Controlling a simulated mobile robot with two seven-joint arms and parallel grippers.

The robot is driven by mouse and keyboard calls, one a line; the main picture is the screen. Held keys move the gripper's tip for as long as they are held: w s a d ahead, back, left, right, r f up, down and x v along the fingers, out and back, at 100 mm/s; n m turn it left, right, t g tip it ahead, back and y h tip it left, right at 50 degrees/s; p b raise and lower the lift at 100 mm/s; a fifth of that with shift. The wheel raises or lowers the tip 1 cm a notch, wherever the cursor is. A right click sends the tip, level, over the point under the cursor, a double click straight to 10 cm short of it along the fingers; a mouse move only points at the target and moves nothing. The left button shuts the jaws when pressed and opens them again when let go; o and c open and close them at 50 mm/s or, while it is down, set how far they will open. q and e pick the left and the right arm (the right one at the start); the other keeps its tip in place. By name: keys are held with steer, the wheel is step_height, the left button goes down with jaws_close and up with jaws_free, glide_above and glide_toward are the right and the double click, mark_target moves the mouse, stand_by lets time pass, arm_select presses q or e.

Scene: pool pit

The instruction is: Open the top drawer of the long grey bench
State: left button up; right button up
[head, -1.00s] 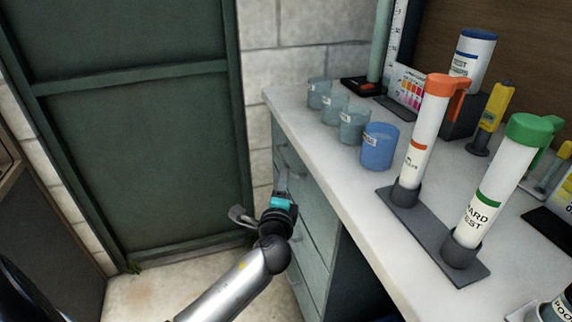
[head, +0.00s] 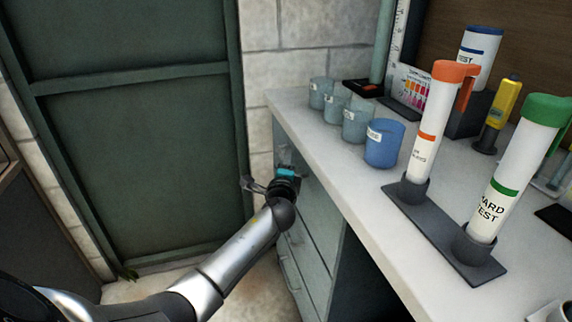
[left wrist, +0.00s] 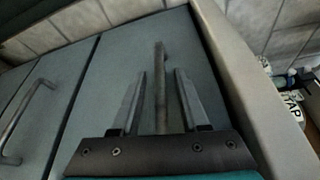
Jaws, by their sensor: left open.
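The long grey bench (head: 345,205) has a pale top and a stack of grey drawers below it. The top drawer (left wrist: 115,75) fills the middle of the left wrist view, just under the pale edge of the bench top, and looks shut. Its bar handle (left wrist: 160,75) lies between the two open fingers of my left gripper (left wrist: 158,85), with a gap on each side. In the head view my left gripper (head: 281,165) is at the upper drawer front and hides most of that handle. My right gripper is not in view.
A lower drawer's handle (left wrist: 28,118) is at the left of the wrist view. Several beakers, including a blue one (head: 384,145), and orange- and green-capped tubes stand on the bench top. A green door (head: 140,140) is at the left.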

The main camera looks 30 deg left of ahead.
arm_select(q)
jaws_close()
stand_by(0.3)
stand_by(1.1)
